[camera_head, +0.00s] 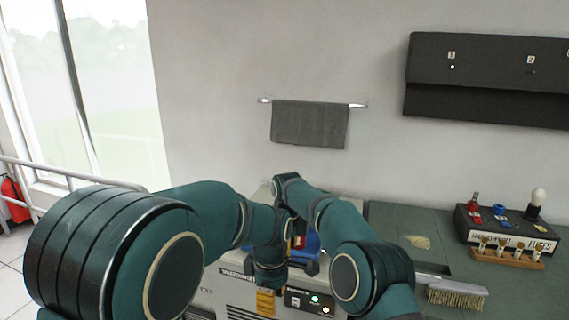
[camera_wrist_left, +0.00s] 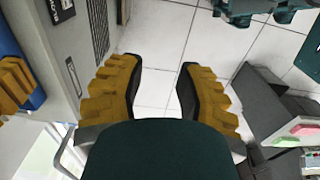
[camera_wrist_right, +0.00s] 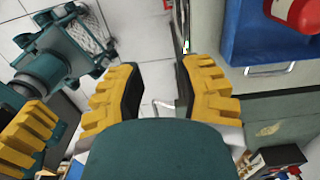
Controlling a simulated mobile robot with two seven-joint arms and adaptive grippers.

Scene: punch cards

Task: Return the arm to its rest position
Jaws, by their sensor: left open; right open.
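My left arm comes in from the left, and its yellow-fingered gripper (camera_head: 266,302) hangs down in front of the grey machine (camera_head: 238,296). In the left wrist view the left gripper (camera_wrist_left: 159,78) is open and empty, with tiled floor beyond its fingers. My right arm bends in from the right, and its gripper is mostly hidden behind the left arm in the head view. In the right wrist view the right gripper (camera_wrist_right: 160,80) is open and empty. The left gripper's yellow fingers (camera_wrist_right: 30,128) show close by at the left there.
A blue bin (camera_head: 312,243) sits behind the arms; it holds a red object (camera_wrist_right: 295,12). The green-grey counter (camera_head: 390,225) at right carries a brush (camera_head: 457,295), a black box (camera_head: 505,232) and a wooden vial rack (camera_head: 508,256). A towel (camera_head: 310,122) hangs on the wall.

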